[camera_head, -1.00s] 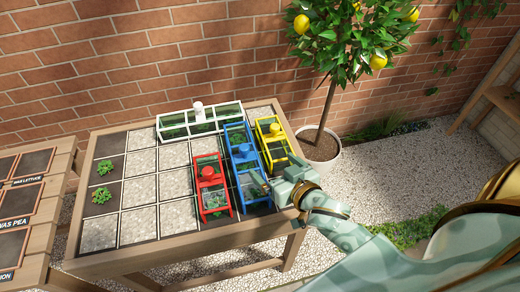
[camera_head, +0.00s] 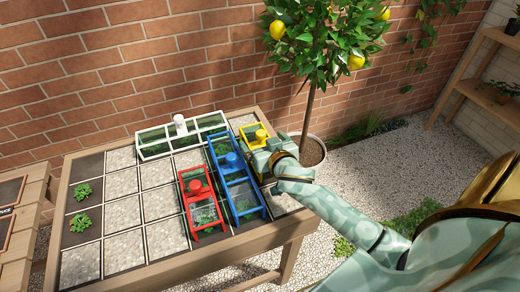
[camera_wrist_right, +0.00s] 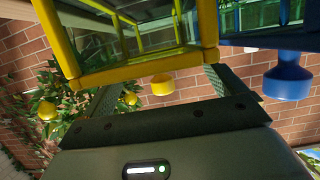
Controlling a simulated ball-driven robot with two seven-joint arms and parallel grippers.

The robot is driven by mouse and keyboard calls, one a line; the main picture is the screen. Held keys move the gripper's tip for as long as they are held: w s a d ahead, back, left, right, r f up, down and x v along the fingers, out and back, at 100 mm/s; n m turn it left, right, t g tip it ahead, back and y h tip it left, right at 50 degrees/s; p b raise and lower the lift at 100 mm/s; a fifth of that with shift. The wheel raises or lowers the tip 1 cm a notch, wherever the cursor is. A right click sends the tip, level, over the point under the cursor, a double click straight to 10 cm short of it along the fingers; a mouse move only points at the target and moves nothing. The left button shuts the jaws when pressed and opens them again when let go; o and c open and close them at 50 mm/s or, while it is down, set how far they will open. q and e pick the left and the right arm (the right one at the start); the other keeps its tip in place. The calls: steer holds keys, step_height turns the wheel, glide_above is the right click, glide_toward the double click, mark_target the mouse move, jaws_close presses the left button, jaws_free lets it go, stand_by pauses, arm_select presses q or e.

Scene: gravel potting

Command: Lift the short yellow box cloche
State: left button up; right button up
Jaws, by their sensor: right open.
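The short yellow box cloche (camera_head: 243,131) stands at the back right of the planting table, right of the long blue cloche (camera_head: 239,189). Its yellow knob (camera_head: 261,134) is on top. My right gripper (camera_head: 264,152) is at the near side of the yellow cloche and hides part of it. In the right wrist view, the yellow frame (camera_wrist_right: 150,68) fills the top, and the knob (camera_wrist_right: 162,85) shows between the two spread fingers (camera_wrist_right: 165,95). I see no contact on the knob. My left gripper is out of view.
A red cloche (camera_head: 196,187) stands left of the blue one, and a white cloche (camera_head: 154,141) runs along the back. The blue knob (camera_wrist_right: 288,78) is close beside my right gripper. A potted lemon tree (camera_head: 313,152) stands right of the table.

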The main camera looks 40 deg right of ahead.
mark_target(262, 141)
steer(key=b+x, duration=0.1)
steer(key=x, duration=0.3)
steer(key=shift+w+f, duration=0.2)
steer(key=shift+r, duration=0.1)
steer(key=shift+s, duration=0.1)
steer(key=c, duration=1.2)
steer(key=shift+o, duration=0.2)
steer(key=shift+r, duration=0.1)
